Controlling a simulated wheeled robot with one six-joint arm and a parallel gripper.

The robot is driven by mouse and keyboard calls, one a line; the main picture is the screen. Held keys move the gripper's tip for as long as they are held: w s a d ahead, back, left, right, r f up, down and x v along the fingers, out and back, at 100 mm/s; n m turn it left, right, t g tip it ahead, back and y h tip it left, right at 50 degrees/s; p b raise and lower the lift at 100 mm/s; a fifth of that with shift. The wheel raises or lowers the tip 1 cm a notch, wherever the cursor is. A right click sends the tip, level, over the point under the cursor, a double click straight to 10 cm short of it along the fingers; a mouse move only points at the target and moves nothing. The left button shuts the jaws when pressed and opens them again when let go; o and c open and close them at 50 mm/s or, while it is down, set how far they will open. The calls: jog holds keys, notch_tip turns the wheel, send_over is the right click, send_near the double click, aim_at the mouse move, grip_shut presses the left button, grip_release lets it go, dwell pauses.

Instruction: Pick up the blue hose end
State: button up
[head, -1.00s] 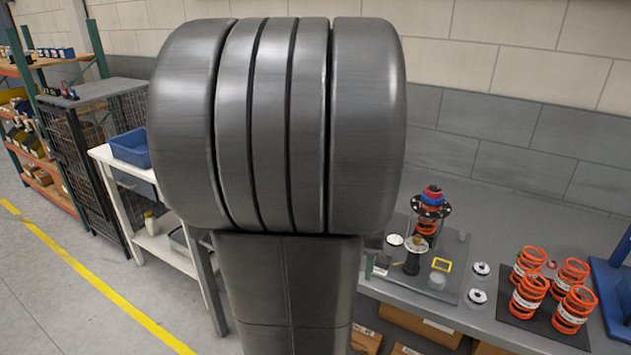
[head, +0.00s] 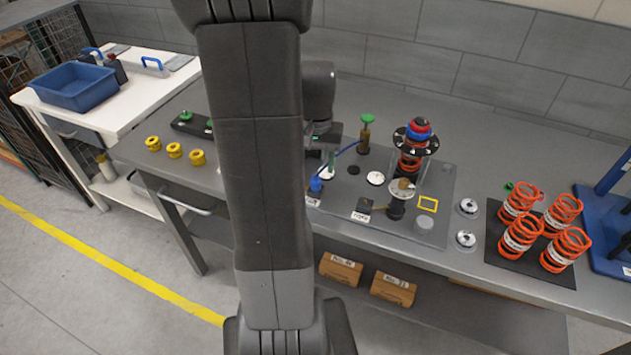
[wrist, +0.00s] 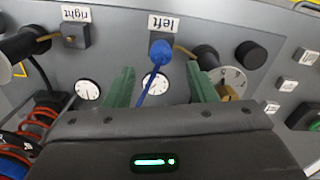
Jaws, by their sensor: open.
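The blue hose end (head: 316,184) sits at the front left of the grey fixture plate (head: 440,190), with a thin blue hose arching from it up to the right. In the wrist view the blue hose end (wrist: 161,50) stands by the "left" label (wrist: 165,22), and its hose runs down the picture between the jaws. My gripper (wrist: 160,70) is open, its green fingers on either side of the hose and short of the end in the picture. In the head view my gripper (head: 330,160) is just above and behind the hose end, partly hidden by my arm.
A spring assembly with a red and blue top (head: 418,130) stands right of my gripper. A green-topped brass post (head: 366,130) is behind it. Orange springs (head: 520,235) stand on a dark mat at right. Yellow rings (head: 174,150) lie on the bench at left.

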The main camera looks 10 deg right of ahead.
aim_at(316, 178)
jog(key=shift+a+f+p, duration=0.1)
jog(key=shift+f+p, duration=0.35)
jog(key=shift+f, duration=2.4)
jog(key=shift+s, duration=0.1)
jog(key=c, duration=1.1)
